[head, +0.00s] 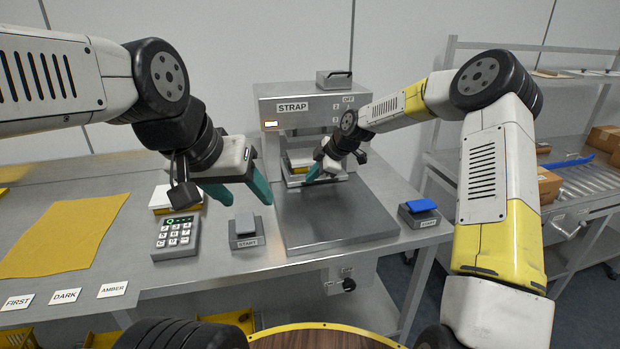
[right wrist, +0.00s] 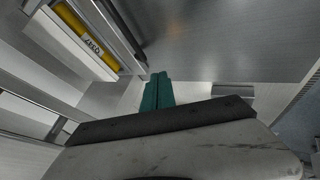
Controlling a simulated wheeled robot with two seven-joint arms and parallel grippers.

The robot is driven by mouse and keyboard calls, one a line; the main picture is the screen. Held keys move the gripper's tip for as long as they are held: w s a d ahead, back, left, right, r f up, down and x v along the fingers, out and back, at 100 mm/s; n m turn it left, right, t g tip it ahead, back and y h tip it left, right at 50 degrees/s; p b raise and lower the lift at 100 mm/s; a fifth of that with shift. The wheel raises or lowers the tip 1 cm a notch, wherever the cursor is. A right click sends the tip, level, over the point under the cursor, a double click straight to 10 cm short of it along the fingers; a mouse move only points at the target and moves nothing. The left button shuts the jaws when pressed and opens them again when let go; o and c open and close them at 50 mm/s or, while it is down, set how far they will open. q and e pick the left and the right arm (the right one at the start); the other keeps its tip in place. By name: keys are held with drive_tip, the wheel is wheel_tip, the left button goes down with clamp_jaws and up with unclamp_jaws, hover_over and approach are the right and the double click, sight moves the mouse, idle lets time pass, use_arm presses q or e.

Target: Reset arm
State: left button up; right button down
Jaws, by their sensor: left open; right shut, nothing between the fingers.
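My left gripper (head: 244,188) has green fingers spread apart and nothing between them. It hangs above the table by the keypad (head: 177,236) and the grey START switch (head: 246,231). My right gripper (head: 312,175) is shut and empty, in front of the strap machine (head: 303,103) and above its steel plate (head: 330,218). In the right wrist view its green fingertips (right wrist: 158,91) lie together, and a yellow and white box with printed digits (right wrist: 92,42) shows at upper left. In the head view a yellow and white item (head: 300,160) sits in the machine's opening, partly hidden by the gripper.
A yellow mat (head: 64,235) lies on the left of the steel table. Labels FIRST, DARK and AMBER (head: 112,290) line the front edge. A blue-topped switch (head: 421,208) stands right of the plate. A roller rack (head: 585,183) with cardboard boxes (head: 603,137) is at far right.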

drive_tip(key=s+d+r+m+t+h, duration=0.1)
drive_tip(key=s+d+r+m+h, duration=0.1)
drive_tip(key=s+d+r+m, duration=0.5)
drive_tip(key=s+d+r+m+h, duration=0.25)
drive_tip(key=s+d+r, duration=0.35)
drive_tip(key=s+r, duration=0.6)
drive_tip(key=s+d+m, duration=0.3)
drive_tip(key=s+m, duration=0.2)
drive_tip(key=s, duration=0.5)
drive_tip(key=s+d+m+t, duration=0.1)
drive_tip(key=s+d+m, duration=0.2)
drive_tip(key=s, duration=0.7)
drive_tip(key=shift+s+d+f+m, duration=0.25)
drive_tip(key=shift+s+m, duration=0.1)
drive_tip(key=shift+m, duration=0.8)
drive_tip(key=shift+y, duration=0.25)
